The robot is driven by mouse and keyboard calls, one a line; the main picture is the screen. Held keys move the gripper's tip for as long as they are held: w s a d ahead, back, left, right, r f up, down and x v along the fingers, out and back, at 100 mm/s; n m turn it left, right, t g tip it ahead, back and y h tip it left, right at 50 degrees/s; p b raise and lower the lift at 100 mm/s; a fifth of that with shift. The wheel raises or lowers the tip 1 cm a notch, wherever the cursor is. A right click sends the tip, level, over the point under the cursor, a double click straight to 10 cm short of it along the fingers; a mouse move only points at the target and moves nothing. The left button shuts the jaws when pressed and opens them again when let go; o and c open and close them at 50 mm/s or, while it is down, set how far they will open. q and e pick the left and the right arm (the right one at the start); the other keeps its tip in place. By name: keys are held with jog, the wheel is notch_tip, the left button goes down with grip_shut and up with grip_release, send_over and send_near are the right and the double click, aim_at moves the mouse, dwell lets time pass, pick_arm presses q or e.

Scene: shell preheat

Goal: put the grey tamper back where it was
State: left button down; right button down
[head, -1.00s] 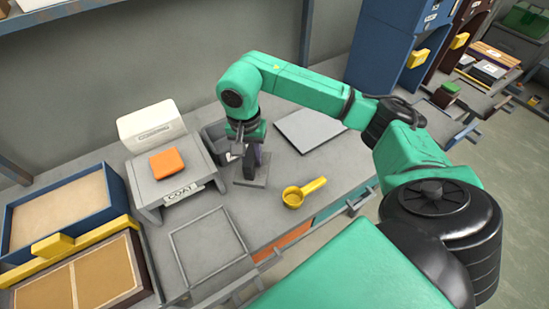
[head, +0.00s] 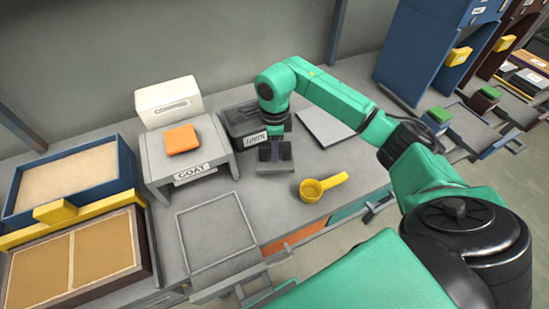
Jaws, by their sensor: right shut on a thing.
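The grey tamper (head: 275,168) is at the middle of the workbench, a flat grey base under a darker upright grip. My right gripper (head: 273,143) points down over it and is shut on its upper part. The arm hides some of the grip. The tamper appears roughly upright, just in front of a dark open bin (head: 239,117) with a white label. I cannot tell whether its base touches the bench or is slightly above it. My left gripper is not in view.
A yellow scoop (head: 311,190) lies right of the tamper, and a flat grey plate (head: 328,127) lies behind. A thin grey frame (head: 183,240) lies in front. Blue tray (head: 128,160) far left.

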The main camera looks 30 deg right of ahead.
notch_tip(320, 180, down, 4)
jog(key=shift+a+f+p, duration=0.1)
jog(key=shift+f+p, duration=0.1)
jog(key=shift+p, duration=0.1)
jog(key=shift+f, duration=0.4)
jog(key=c, duration=0.6)
grip_release()
jog(key=shift+c, duration=0.2)
jog(key=shift+r, duration=0.3)
notch_tip(320, 180, up, 12)
jog(key=shift+f+b, duration=0.15)
jog(key=shift+b, duration=1)
